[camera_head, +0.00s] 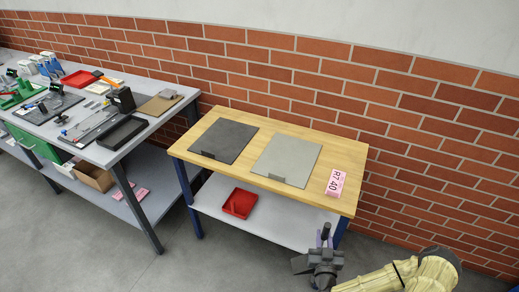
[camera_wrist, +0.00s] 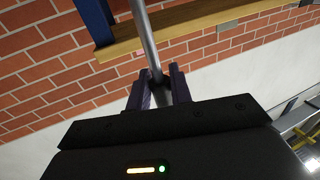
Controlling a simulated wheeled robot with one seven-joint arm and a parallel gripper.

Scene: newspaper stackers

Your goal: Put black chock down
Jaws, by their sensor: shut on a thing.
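My gripper (camera_head: 325,236) is raised in front of the wooden table's front right side, with its purple fingers pointing up. The wooden table (camera_head: 330,140) carries a dark mat (camera_head: 225,139) and a light grey mat (camera_head: 288,158). A small dark block stands at the front edge of each mat.
A pink card (camera_head: 336,182) marked R7.40 is at the table's right end. A red tray (camera_head: 239,203) sits on the lower shelf. A cluttered grey workbench (camera_head: 150,130) stands at left. A brick wall (camera_head: 400,110) runs behind. The tabletop behind the mats is clear.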

